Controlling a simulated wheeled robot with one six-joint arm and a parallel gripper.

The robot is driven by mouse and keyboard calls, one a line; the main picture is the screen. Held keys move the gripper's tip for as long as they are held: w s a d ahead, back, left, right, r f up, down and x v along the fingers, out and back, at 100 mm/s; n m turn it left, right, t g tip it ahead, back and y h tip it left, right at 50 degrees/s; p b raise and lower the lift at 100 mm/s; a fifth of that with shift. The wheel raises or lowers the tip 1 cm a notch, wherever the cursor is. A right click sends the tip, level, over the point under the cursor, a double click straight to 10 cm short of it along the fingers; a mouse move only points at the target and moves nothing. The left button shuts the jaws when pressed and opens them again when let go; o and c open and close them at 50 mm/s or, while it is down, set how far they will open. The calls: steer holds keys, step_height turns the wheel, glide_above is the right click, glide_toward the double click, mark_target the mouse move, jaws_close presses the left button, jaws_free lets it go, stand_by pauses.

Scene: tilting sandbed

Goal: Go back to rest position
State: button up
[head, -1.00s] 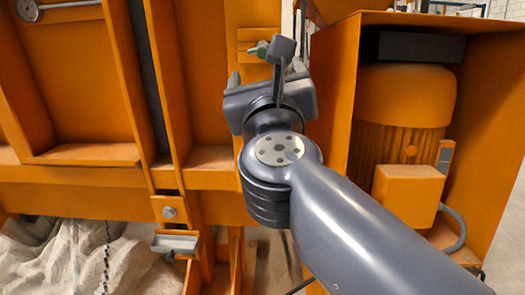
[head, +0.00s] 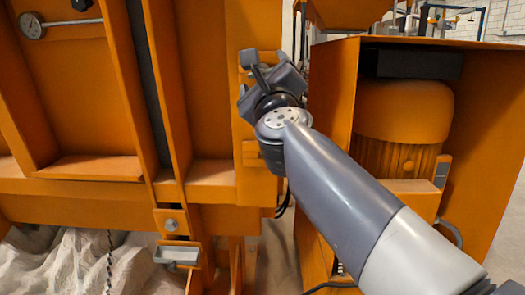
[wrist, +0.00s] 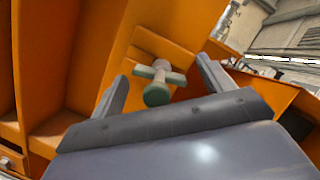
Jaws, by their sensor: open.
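My gripper (head: 262,72) is at the top middle of the head view, in front of an orange upright of the machine. In the wrist view its two fingers (wrist: 162,67) stand apart with nothing clamped between them. A small T-shaped handle (wrist: 157,92), green and pale, shows in the gap between the fingers, fixed on an orange panel beyond. I cannot tell how far it is from the fingers. In the head view the handle is hidden behind my gripper.
An orange motor (head: 403,110) sits in an open orange housing (head: 490,140) right of my arm. A small grey tray-like bracket (head: 177,254) juts out low at centre left, beside crumpled pale sheeting (head: 60,265).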

steer(key=n+p, duration=0.2)
steer(key=n, duration=0.1)
steer(key=n+y+p, duration=0.1)
steer(key=shift+r+n+g, duration=0.3)
steer(key=shift+g, duration=0.1)
steer(key=n+p, duration=0.4)
steer(key=p, duration=0.1)
steer(key=shift+d+r+n+g, duration=0.1)
steer(key=shift+n+g, duration=0.3)
steer(key=n+g+p, duration=0.1)
steer(key=n+p, duration=0.5)
steer(key=p, duration=0.3)
steer(key=shift+h+p, duration=0.3)
steer(key=shift+h, duration=0.1)
steer(key=shift+n+p, duration=0.7)
steer(key=shift+p, duration=0.3)
steer(key=shift+f, duration=0.2)
